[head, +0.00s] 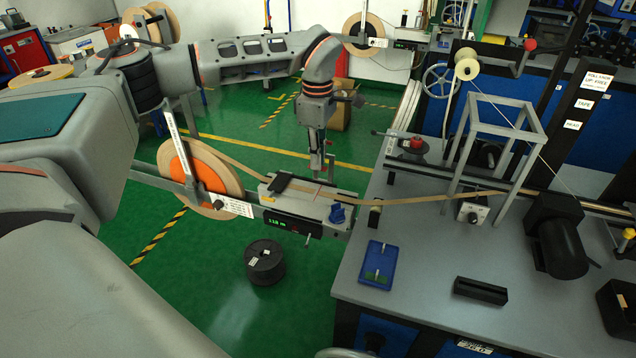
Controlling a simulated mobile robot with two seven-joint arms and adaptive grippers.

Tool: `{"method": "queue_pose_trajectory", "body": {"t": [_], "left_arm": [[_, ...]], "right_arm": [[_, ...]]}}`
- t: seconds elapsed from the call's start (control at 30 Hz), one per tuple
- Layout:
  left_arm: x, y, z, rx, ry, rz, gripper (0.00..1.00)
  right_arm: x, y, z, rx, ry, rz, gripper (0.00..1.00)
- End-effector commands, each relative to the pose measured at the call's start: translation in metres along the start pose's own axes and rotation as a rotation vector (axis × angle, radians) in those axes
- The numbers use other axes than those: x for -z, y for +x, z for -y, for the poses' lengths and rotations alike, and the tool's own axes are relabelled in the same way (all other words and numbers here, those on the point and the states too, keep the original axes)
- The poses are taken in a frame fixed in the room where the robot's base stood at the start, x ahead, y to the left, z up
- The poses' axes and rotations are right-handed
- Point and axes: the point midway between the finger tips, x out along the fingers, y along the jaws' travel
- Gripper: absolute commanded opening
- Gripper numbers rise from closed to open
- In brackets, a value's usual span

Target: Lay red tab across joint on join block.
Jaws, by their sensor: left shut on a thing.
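My left gripper (316,172) points straight down just above the join block (291,203), a pale block on a grey bracket. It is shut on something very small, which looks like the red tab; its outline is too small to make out. The tan tape (252,173) runs from the orange-centred reel (190,172) across the block and on to the right. A thin reddish mark (318,192) shows on the block under the fingertips. I cannot tell whether it is the tab or touches the tape. The joint itself is not clear. My right gripper is not in view.
A blue knob (337,214) stands at the block's right end. A blue tray (372,277) with small pieces and a black bar (480,291) lie on the grey bench (430,315). A metal frame (500,135) stands behind. A black spool (265,263) is on the green floor.

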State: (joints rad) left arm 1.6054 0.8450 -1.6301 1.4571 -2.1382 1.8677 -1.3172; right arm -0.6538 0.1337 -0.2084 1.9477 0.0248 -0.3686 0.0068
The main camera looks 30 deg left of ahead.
Motion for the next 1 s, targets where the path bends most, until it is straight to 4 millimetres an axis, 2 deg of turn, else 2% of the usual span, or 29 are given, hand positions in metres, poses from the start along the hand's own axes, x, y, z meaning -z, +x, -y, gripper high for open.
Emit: {"method": "queue_pose_trajectory", "body": {"t": [0.03,0.1,0.43,0.67,1.0], "left_arm": [[0.000,0.013,0.001,0.004,0.000,-0.001,0.04],[0.000,0.024,0.001,0.004,0.000,0.000,0.04],[0.000,0.050,0.000,0.001,0.001,0.000,0.04],[0.000,0.081,0.000,0.001,0.001,0.000,0.04],[0.000,0.084,0.000,0.000,0.001,0.000,0.04]], "right_arm": [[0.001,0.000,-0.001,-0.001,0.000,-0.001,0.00],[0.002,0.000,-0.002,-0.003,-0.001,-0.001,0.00],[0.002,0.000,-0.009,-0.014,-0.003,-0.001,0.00],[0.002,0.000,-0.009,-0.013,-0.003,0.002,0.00],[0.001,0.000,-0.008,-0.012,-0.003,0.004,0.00]]}}
